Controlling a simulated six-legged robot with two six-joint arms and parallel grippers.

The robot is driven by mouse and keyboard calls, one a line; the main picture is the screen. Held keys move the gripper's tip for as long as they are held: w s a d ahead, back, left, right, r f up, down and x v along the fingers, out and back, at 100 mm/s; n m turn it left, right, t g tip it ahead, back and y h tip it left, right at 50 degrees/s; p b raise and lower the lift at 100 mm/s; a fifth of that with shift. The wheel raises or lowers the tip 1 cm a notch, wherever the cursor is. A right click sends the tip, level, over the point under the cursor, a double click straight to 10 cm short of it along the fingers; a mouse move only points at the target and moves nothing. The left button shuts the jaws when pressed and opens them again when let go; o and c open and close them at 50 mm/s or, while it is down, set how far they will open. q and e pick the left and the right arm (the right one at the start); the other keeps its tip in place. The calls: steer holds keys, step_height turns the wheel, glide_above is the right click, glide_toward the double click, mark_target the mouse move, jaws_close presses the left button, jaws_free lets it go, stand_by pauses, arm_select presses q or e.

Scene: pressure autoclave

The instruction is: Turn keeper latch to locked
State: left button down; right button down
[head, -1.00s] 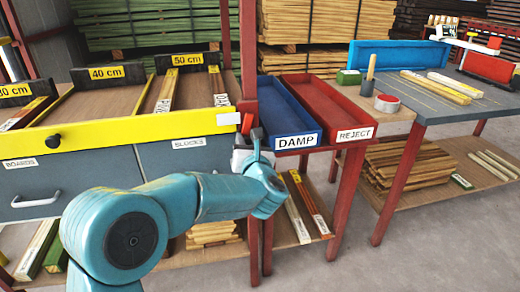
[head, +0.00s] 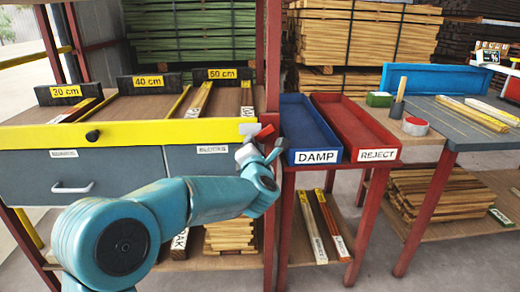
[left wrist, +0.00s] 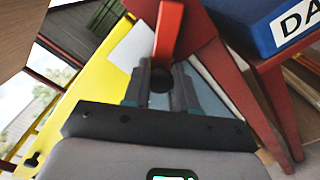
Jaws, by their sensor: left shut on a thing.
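The keeper latch is a small red lever (head: 266,133) at the right end of the yellow front rail (head: 170,133) of the sorting bench, beside a red post. A white plate (head: 249,128) sits on the rail just left of it. My left gripper (head: 259,146) reaches the lever from the front. In the left wrist view, the red lever (left wrist: 168,32) runs up from between the fingers of my left gripper (left wrist: 162,78), which is shut on it. My right gripper is out of view.
A blue DAMP tray (head: 317,157) and a red REJECT tray (head: 377,155) stand close to the right of the latch. A black knob (head: 93,136) is on the rail's left part. Drawers with a metal handle (head: 71,188) lie below. Red posts stand near my gripper.

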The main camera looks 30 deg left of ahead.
mark_target(249, 128)
arm_select(q)
steer(key=m, duration=0.1)
steer(key=r+m+p, duration=0.1)
steer(key=r+m, duration=0.1)
steer(key=shift+s+a+m+p, duration=0.25)
steer(key=shift+a+m+p, duration=0.05)
steer(key=shift+a+p, duration=0.1)
steer(key=shift+s+a+r+m+p, duration=0.1)
steer(key=shift+r+m+p, duration=0.4)
steer(key=shift+m, duration=0.35)
steer(key=shift+a+r+m+p, duration=0.1)
steer(key=shift+r+m+p, duration=0.25)
steer(key=shift+m+p, duration=0.35)
steer(key=shift+m, duration=0.35)
steer(key=c, duration=1)
jaws_free()
steer(key=shift+o, duration=0.2)
steer(key=shift+d, duration=0.1)
steer(key=shift+s+d, duration=0.15)
steer(key=v, duration=1.6)
